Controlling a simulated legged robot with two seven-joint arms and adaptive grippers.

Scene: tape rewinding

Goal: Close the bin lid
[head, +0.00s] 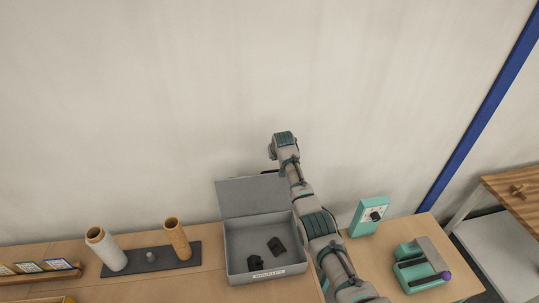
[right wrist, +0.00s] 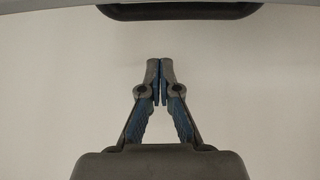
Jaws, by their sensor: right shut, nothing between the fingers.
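The grey bin (head: 234,262) stands on the table with its lid (head: 245,198) open, raised up and leaning back at the rear. Two dark pieces (head: 277,246) lie inside the bin. My right arm reaches up past the bin's right side, its wrist above and behind the lid's right top corner. My right gripper (right wrist: 160,72) is shut and empty in the right wrist view, its fingertips pointing at a dark handle-like bar (right wrist: 180,8) with a gap between. The fingertips are not clear in the head view. My left gripper is out of view.
Left of the bin, a dark base (head: 150,261) carries a white roll (head: 106,250) and a brown roll (head: 178,239). A green dial box (head: 369,216) and a green device (head: 420,265) stand to the right. The wall (head: 150,100) is behind.

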